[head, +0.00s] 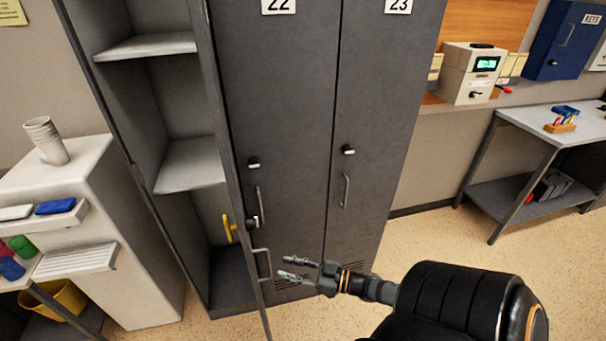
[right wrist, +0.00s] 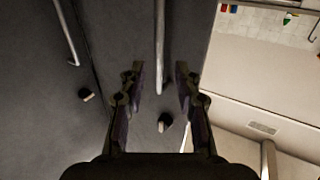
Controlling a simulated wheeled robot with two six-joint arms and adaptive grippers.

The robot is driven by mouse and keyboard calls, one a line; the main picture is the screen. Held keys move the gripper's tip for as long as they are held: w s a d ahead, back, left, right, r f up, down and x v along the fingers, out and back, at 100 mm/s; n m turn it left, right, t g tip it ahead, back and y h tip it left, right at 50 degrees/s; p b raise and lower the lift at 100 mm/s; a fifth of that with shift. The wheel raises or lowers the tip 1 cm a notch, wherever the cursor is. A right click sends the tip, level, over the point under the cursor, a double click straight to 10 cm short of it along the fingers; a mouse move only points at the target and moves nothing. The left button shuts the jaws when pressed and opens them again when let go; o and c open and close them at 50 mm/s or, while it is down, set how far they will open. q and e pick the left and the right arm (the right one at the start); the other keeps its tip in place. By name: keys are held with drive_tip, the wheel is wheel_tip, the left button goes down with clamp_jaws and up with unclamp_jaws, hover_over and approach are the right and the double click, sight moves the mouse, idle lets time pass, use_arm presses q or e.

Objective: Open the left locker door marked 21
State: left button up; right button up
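The left locker (head: 188,160) stands open, with grey shelves inside. Its door (head: 236,190) is swung out and seen almost edge-on, so its number does not show. The door's bar handle (head: 263,264) and a lock knob (head: 252,222) stick out to the right. My right gripper (head: 308,271) is open just right of that handle. In the right wrist view, a bar handle (right wrist: 159,45) shows between the open fingers (right wrist: 159,80), apart from both; a lock knob (right wrist: 165,122) shows below. My left gripper is not in view.
Locker doors 22 (head: 275,90) and 23 (head: 380,90) are shut. A yellow item (head: 229,228) is in the open locker. A white cabinet (head: 130,250) stands at left, a table (head: 560,125) at right. The floor at right is clear.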

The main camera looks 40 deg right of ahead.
drive_tip(key=v, duration=0.5)
drive_tip(key=shift+s, duration=0.2)
drive_tip(key=shift+d, duration=0.1)
